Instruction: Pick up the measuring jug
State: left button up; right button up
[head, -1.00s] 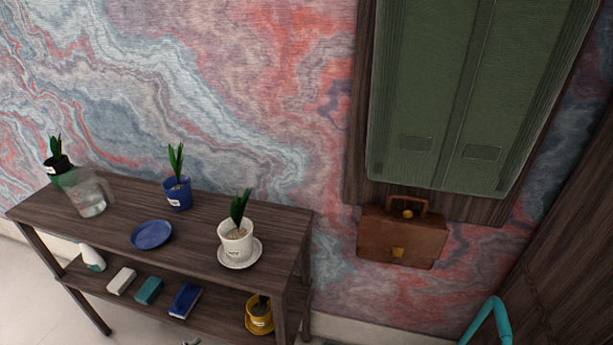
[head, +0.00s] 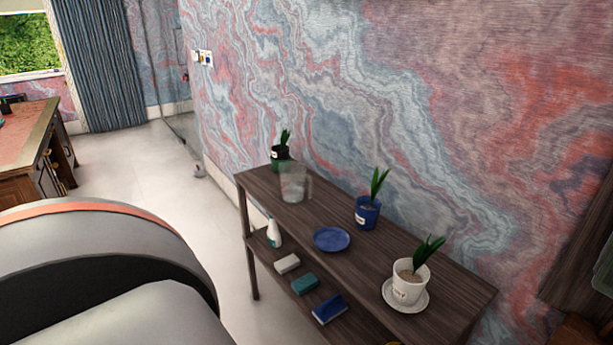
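The measuring jug (head: 293,184) is clear and see-through, with a handle on its right side. It stands upright on the top of the dark wooden shelf table (head: 340,268), near its far left end, just in front of a plant in a dark pot (head: 280,155). Neither of my grippers shows in the head view, so I cannot see their state.
The tabletop also holds a blue plate (head: 332,239), a blue potted plant (head: 367,213) and a white potted plant (head: 408,280) on a saucer. The lower shelf holds a white bottle (head: 274,233) and several small blocks. Pale floor (head: 150,170) is open at left; a desk (head: 25,150) stands beyond.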

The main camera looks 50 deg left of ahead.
aim_at(293, 175)
jog(key=u, duration=1.65)
